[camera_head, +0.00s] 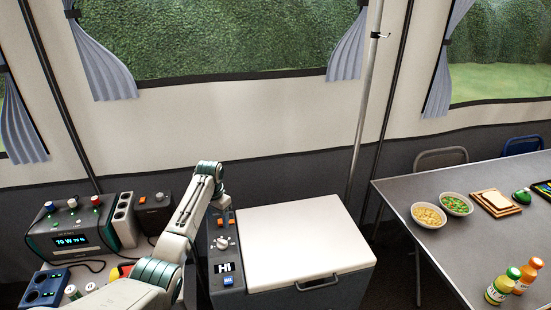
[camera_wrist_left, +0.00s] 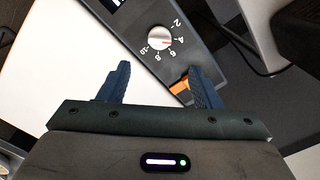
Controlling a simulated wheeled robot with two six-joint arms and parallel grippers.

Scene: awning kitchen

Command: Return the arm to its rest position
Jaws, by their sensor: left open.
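My left arm comes in from the lower left in the head view and bends down beside a white-lidded cooler box (camera_head: 310,240). My left gripper is hidden or hard to make out there. In the left wrist view my left gripper (camera_wrist_left: 160,88) shows two dark blue fingers, spread apart with nothing between them. Beyond the fingers lie the white lid (camera_wrist_left: 60,75) and the grey control panel (camera_wrist_left: 175,20) with a white knob (camera_wrist_left: 160,37) and an orange switch (camera_wrist_left: 181,86). My right gripper is not in view.
A power unit (camera_head: 72,235) with a lit display stands at the left. A grey table (camera_head: 450,260) at the right holds two bowls (camera_head: 429,215), a cutting board (camera_head: 495,203) and two bottles (camera_head: 503,285). The tent wall and a pole (camera_head: 365,110) stand behind.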

